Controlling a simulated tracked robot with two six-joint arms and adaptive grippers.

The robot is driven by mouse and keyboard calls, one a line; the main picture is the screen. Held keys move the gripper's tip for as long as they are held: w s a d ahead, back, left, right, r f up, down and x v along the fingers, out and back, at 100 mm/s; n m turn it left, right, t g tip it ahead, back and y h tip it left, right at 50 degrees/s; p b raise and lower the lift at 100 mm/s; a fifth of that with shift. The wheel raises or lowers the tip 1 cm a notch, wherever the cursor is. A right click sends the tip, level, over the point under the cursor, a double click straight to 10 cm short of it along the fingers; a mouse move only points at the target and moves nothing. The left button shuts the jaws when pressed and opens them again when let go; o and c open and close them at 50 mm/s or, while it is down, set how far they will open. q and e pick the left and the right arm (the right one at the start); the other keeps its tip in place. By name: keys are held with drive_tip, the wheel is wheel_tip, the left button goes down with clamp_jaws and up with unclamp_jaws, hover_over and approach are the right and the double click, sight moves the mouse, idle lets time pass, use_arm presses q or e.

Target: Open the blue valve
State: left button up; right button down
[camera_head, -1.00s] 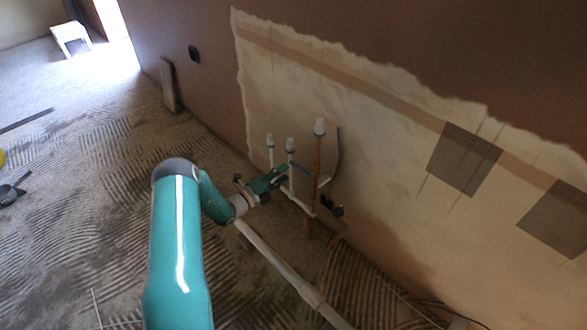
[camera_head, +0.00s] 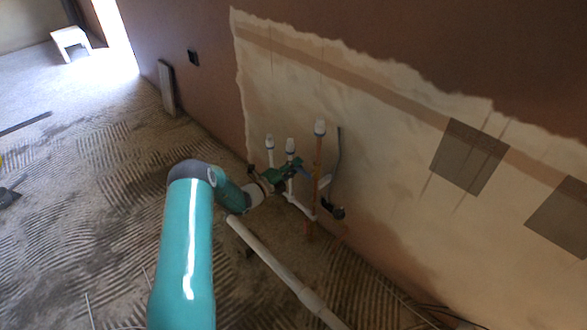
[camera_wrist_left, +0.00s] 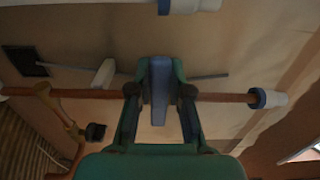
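The blue valve's handle (camera_wrist_left: 160,88) is a flat blue lever in front of a horizontal copper pipe in the left wrist view. My left gripper (camera_wrist_left: 164,75) has its green fingertips close on both sides of the lever, with little or no gap, and looks shut on it. In the head view my left gripper (camera_head: 292,170) is at the pipes by the wall and covers most of the valve. The copper pipe (camera_head: 317,165) stands upright there. My right gripper is in neither view.
White pipes with pale caps (camera_head: 290,146) stand beside the copper pipe. A dark fitting (camera_head: 338,212) sits low near the wall. A long pale pipe (camera_head: 275,262) lies across the ridged floor. The floor to the left is mostly free.

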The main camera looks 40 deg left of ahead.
sight(300, 168)
use_arm(q)
drive_tip(key=r+m, duration=0.1)
drive_tip(key=m, duration=0.1)
drive_tip(key=d+r+m+p, duration=0.1)
drive_tip(key=m, duration=0.1)
clamp_jaws()
drive_tip(key=m, duration=0.1)
drive_tip(key=r+m, duration=0.1)
drive_tip(key=m, duration=0.2)
drive_tip(key=shift+s+d+r, duration=0.1)
drive_tip(key=shift+d+r, duration=0.1)
drive_tip(key=shift+d, duration=0.1)
drive_tip(key=shift+d+r+m, duration=0.2)
drive_tip(key=shift+d+m, duration=0.1)
drive_tip(key=shift+m, duration=0.4)
drive_tip(key=shift+s+d+r+m, duration=0.1)
drive_tip(key=shift+d+r+m, duration=0.25)
drive_tip(key=shift+m, duration=0.75)
drive_tip(key=shift+s+d+r+m, duration=0.1)
drive_tip(key=shift+d+m, duration=0.5)
drive_tip(key=shift+m, duration=0.5)
drive_tip(key=shift+d+r+m, duration=0.25)
drive_tip(key=shift+d+m, duration=0.2)
drive_tip(key=shift+m, duration=0.65)
